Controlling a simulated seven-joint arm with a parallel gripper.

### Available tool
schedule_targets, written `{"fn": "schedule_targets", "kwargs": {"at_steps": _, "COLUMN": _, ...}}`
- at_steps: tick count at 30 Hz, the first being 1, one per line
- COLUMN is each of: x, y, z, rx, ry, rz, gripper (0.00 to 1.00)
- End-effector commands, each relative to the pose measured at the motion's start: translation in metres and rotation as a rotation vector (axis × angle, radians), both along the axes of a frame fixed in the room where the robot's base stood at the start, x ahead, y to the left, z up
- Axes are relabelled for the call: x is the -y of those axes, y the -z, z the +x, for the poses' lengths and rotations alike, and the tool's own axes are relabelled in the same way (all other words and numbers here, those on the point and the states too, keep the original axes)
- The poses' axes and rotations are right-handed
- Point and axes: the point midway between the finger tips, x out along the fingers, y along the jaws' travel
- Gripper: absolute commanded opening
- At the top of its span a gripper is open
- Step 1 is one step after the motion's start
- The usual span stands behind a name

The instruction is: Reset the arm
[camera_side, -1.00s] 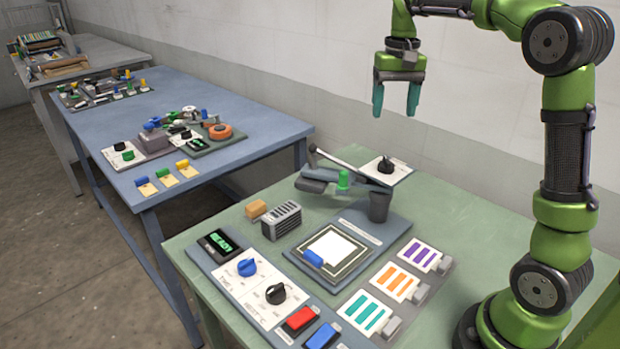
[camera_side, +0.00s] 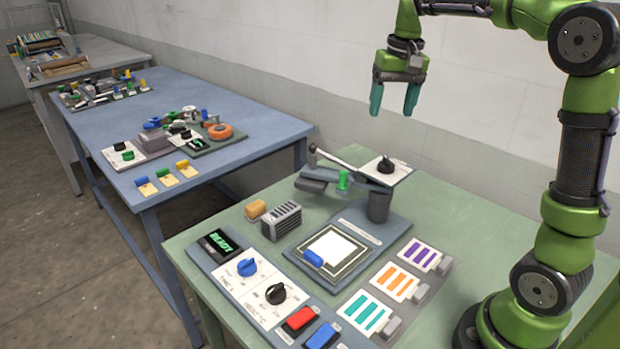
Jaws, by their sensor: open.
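My gripper (camera_side: 394,99) hangs above the back of the green table (camera_side: 470,225), in front of the wall. Its two teal fingers point down and stand apart, with nothing between them. It is well above the press (camera_side: 378,207) with its lever and green knob, and touches nothing.
The control panel (camera_side: 247,292) has a green-lit display, a blue dial, a black dial, and red and blue buttons. Striped cards (camera_side: 396,281) in purple, orange and teal lie at the right. A blue table (camera_side: 240,110) with several items stands at the left.

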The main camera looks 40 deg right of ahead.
Motion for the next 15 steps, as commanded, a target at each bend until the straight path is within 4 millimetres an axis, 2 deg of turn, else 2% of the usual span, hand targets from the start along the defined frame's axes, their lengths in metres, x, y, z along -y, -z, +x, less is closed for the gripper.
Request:
{"fn": "schedule_targets", "kwargs": {"at_steps": 1, "x": -0.017, "y": 0.003, "z": -0.01, "rx": 0.046, "ry": -0.029, "rz": 0.01, "gripper": 0.69}}
{"fn": "schedule_targets", "kwargs": {"at_steps": 5, "x": -0.061, "y": 0.015, "z": -0.035, "rx": 0.178, "ry": -0.092, "rz": 0.035, "gripper": 0.69}}
{"fn": "schedule_targets", "kwargs": {"at_steps": 9, "x": -0.111, "y": 0.031, "z": -0.073, "rx": 0.326, "ry": -0.153, "rz": 0.066, "gripper": 0.69}}
{"fn": "schedule_targets", "kwargs": {"at_steps": 12, "x": -0.137, "y": 0.044, "z": -0.1, "rx": 0.413, "ry": -0.189, "rz": 0.083, "gripper": 0.69}}
{"fn": "schedule_targets", "kwargs": {"at_steps": 15, "x": -0.155, "y": 0.054, "z": -0.122, "rx": 0.473, "ry": -0.221, "rz": 0.093, "gripper": 0.69}}
